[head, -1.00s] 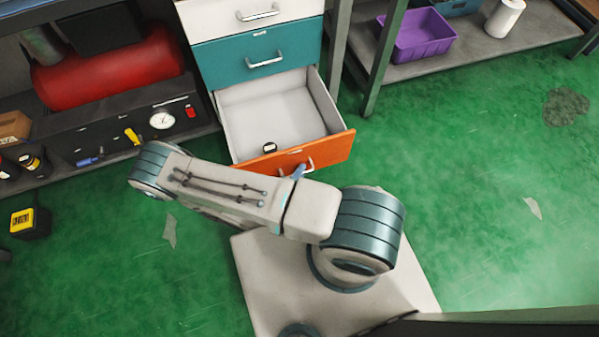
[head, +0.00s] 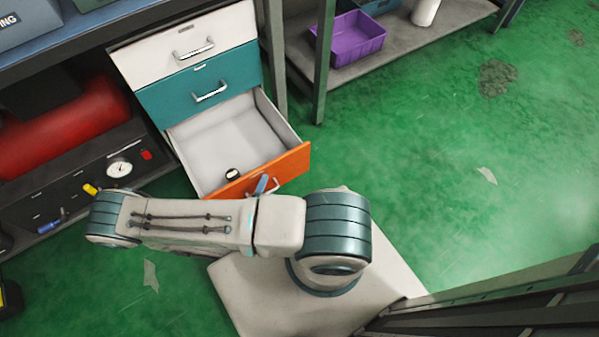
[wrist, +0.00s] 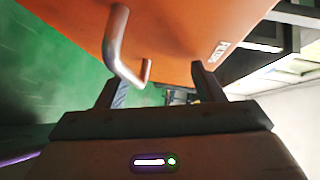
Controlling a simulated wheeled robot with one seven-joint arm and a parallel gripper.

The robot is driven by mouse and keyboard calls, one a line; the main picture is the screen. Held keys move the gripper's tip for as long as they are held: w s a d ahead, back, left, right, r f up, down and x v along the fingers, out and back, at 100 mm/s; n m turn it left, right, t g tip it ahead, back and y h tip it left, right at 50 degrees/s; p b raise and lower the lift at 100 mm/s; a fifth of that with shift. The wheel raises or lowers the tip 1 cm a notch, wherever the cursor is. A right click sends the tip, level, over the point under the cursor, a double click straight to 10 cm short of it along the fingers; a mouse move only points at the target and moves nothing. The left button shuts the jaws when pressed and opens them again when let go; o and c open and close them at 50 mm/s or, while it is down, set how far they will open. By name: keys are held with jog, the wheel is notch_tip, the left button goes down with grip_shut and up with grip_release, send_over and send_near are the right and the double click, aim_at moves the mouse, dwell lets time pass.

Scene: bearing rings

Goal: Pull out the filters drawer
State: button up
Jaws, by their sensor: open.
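The orange drawer (head: 285,168) is the lowest of the drawers in view and stands pulled well out, its pale inside showing. In the wrist view its orange front (wrist: 180,35) carries a small, blurred label. Its metal handle (head: 276,184) is partly hidden by my gripper; the handle (wrist: 113,50) also shows in the wrist view. My gripper (wrist: 153,78) is open at the drawer front, with the handle's near end close to the left finger. I cannot tell whether they touch. In the head view my arm hides most of the gripper.
A small black-and-white item (head: 232,174) lies in the drawer. The teal drawer (head: 165,97) and white drawer (head: 145,62) above are shut. A shelf post (head: 325,60) stands at right, by a purple bin (head: 352,45). Green floor (head: 420,160) is clear to the right.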

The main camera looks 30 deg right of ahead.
jog(key=o, duration=0.9)
jog(key=s+d+r+p, duration=0.1)
jog(key=d+r, duration=0.1)
jog(key=d+r+p, duration=0.1)
jog(key=r, duration=0.1)
jog(key=s+d+r+p, duration=0.1)
jog(key=d+r, duration=0.1)
jog(key=shift+s+d, duration=0.3)
jog(key=shift+s, duration=0.05)
jog(key=shift+c, duration=0.2)
jog(key=shift+s+d+r+h+p, duration=0.45)
jog(key=shift+d+r+p, duration=0.1)
jog(key=shift+d, duration=0.2)
jog(key=c, duration=1)
jog(key=shift+s+d+r+p, duration=0.25)
jog(key=shift+s+d+p, duration=0.1)
jog(key=shift+d, duration=0.15)
jog(key=shift+s+d+r+p, duration=0.2)
jog(key=shift+s+d+p, duration=0.1)
jog(key=shift+d, duration=0.2)
jog(key=shift+c, duration=0.5)
jog(key=shift+s+d+r+y, duration=0.1)
jog(key=shift+s+d+y, duration=0.2)
jog(key=shift+d, duration=0.2)
